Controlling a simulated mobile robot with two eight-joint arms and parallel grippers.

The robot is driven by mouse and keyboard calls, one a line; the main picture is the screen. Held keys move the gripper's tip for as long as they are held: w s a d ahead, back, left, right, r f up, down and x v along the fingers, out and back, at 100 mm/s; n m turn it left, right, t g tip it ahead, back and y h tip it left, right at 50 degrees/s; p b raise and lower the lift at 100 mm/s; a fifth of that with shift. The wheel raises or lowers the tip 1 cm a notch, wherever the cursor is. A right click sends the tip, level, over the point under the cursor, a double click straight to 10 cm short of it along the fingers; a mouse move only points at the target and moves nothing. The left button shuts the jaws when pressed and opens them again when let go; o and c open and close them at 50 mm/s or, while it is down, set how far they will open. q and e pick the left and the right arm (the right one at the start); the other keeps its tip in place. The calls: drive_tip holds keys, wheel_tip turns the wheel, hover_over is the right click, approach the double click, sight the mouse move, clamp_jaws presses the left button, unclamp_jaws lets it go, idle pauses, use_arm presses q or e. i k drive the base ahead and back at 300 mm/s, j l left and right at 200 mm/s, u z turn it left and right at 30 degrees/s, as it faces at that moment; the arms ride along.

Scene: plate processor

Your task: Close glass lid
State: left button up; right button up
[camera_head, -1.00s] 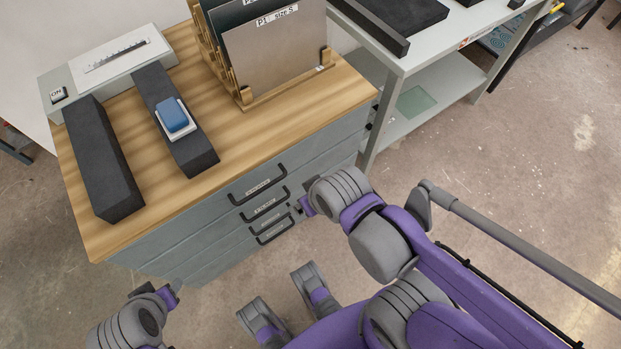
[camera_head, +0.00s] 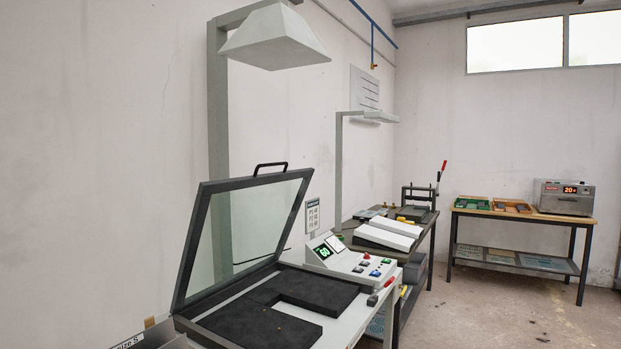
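The glass lid (camera_head: 246,232) is a clear pane in a dark frame with a black handle (camera_head: 270,166) on its top edge. It stands open, tilted up and back from its machine (camera_head: 356,323). Under it lies a black pad bed (camera_head: 262,324) with a cut-out, bare and open to view. Neither of my grippers shows in the current view.
A control panel (camera_head: 347,258) with a green display and buttons stands at the bed's far side. A lamp hood (camera_head: 275,38) hangs above the lid on a grey post (camera_head: 218,120). Further back are a press (camera_head: 420,202) and a table with an oven (camera_head: 564,196). Floor (camera_head: 500,300) at right is clear.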

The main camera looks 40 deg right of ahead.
sight(204, 191)
drive_tip(key=z, duration=1.15)
